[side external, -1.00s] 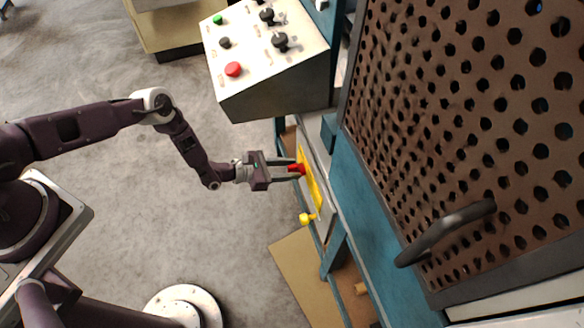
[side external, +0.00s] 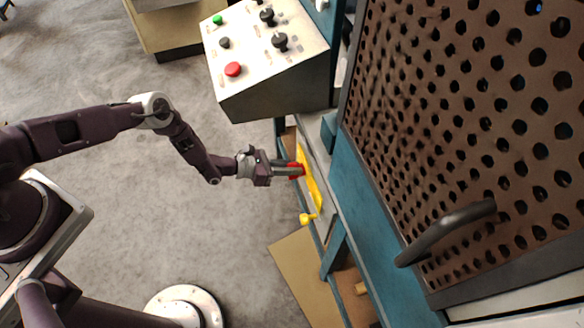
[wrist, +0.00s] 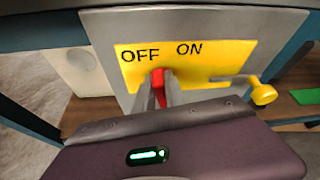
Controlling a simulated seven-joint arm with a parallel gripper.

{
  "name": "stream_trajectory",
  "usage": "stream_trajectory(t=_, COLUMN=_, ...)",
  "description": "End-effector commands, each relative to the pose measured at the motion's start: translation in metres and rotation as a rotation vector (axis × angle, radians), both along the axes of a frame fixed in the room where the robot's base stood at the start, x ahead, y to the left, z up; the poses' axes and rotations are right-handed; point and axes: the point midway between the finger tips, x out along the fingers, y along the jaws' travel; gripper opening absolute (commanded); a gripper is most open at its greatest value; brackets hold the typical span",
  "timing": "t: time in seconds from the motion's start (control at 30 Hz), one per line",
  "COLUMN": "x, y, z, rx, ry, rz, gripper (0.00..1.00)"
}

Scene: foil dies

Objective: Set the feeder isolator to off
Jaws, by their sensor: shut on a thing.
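The feeder isolator is a red handle (wrist: 158,82) on a yellow plate (wrist: 205,62) marked OFF at left and ON at right in the wrist view. The handle's top lies just below and between the two words, nearer OFF. My gripper (wrist: 162,92) is shut on the red handle, one finger on each side. In the side external view, my gripper (side external: 290,170) reaches from the left to the red handle (side external: 297,171) on the yellow plate (side external: 313,188). The fingers hide much of the handle.
A yellow knobbed lever (wrist: 262,93) sticks out right of the plate; it also shows in the side view (side external: 306,219). A control box (side external: 270,55) with buttons and knobs stands above. A perforated guard (side external: 460,120) with a grey handle is at right.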

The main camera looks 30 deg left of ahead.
Motion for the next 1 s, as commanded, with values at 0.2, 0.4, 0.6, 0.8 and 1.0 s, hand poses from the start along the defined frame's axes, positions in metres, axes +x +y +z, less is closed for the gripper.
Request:
stream_trajectory(t=0.2, x=0.001, y=0.001, z=0.0, rx=-0.037, ry=0.038, rz=0.0, gripper=0.0)
stream_trajectory(t=0.4, x=0.001, y=0.001, z=0.0, rx=-0.036, ry=0.036, rz=-0.001, gripper=0.16)
stream_trajectory(t=0.6, x=0.001, y=0.001, z=0.0, rx=-0.036, ry=0.037, rz=-0.001, gripper=0.36)
stream_trajectory(t=0.8, x=0.0, y=0.001, z=0.0, rx=-0.036, ry=0.037, rz=-0.001, gripper=0.36)
stream_trajectory(t=1.0, x=-0.016, y=0.024, z=0.011, rx=-0.035, ry=0.04, rz=0.002, gripper=0.36)
